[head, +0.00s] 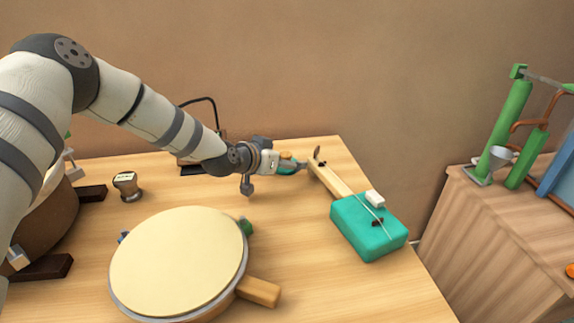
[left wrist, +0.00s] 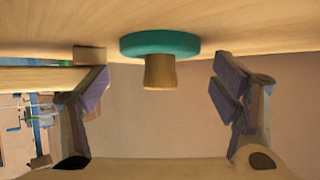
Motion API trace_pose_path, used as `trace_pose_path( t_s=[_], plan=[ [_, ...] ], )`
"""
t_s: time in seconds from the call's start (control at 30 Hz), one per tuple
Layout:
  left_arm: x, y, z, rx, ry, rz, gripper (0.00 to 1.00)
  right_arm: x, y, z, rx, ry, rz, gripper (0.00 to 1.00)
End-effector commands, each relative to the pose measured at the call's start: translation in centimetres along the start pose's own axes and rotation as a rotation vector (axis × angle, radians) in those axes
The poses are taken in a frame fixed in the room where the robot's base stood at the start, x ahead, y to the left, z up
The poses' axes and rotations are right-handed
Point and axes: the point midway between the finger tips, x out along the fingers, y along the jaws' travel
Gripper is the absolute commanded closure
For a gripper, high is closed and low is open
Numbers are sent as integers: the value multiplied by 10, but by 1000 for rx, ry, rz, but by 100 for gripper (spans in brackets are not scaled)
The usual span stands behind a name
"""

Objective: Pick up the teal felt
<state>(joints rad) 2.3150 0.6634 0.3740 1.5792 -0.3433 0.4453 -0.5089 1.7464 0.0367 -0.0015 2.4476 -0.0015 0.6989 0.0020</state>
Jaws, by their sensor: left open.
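The teal felt (left wrist: 160,43) shows in the left wrist view as a round teal disc with a short wooden knob (left wrist: 159,71) on it. It lies flat against the wooden table top, ahead of my left gripper (left wrist: 158,95). The gripper is open, one finger on each side of the knob in the picture, with clear space between knob and fingers. In the head view my left gripper (head: 276,161) is at the back of the table, and the felt (head: 289,170) is partly hidden at its tips. My right gripper is out of view.
A teal box instrument (head: 368,232) with a wooden neck (head: 331,180) lies close to the right of the gripper. A round drum (head: 178,262) with a wooden handle fills the front. A side cabinet (head: 490,245) is at right.

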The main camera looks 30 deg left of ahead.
Motion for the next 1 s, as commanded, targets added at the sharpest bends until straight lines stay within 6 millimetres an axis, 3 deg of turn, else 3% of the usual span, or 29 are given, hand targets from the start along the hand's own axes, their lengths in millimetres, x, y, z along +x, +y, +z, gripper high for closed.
trace_pose_path(
  t_s=[0.07,0.37,0.73,0.9,1.0],
  plan=[
    [-1,0,-2,0,3,0,20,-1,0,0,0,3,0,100],
    [-1,0,-2,0,2,0,87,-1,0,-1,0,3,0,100],
    [-4,0,-7,1,3,0,87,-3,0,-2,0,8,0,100],
    [-20,0,-38,3,12,0,87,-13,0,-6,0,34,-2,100],
    [-41,16,-54,6,15,2,87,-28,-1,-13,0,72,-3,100]
  ],
)
